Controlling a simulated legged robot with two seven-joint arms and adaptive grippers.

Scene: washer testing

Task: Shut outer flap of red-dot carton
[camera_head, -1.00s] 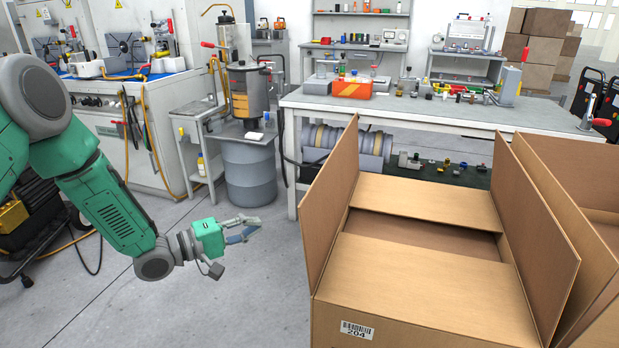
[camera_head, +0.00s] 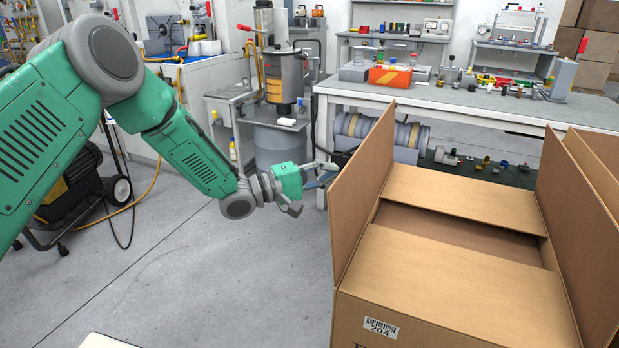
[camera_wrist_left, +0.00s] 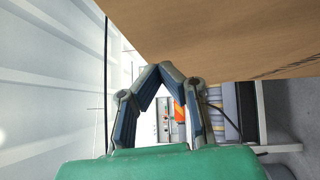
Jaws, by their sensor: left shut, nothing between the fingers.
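A brown carton (camera_head: 450,325) with a barcode label reading 204 stands at the right in the head view. Its front flap (camera_head: 455,275) and back flap (camera_head: 450,192) lie folded inward with a gap between them. Its left outer flap (camera_head: 360,190) and right outer flap (camera_head: 583,240) stand up. No red dot is visible on it. My left gripper (camera_head: 332,174) is shut and empty, just left of the left outer flap. In the wrist view its fingertips (camera_wrist_left: 160,68) meet close to a cardboard surface (camera_wrist_left: 220,30); contact cannot be told. My right gripper is out of view.
Another open carton (camera_head: 596,150) stands at the right edge. A workbench (camera_head: 470,112) with small parts is behind the carton. A grey drum (camera_head: 283,147) stands behind my left gripper. The floor (camera_head: 240,280) left of the carton is clear.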

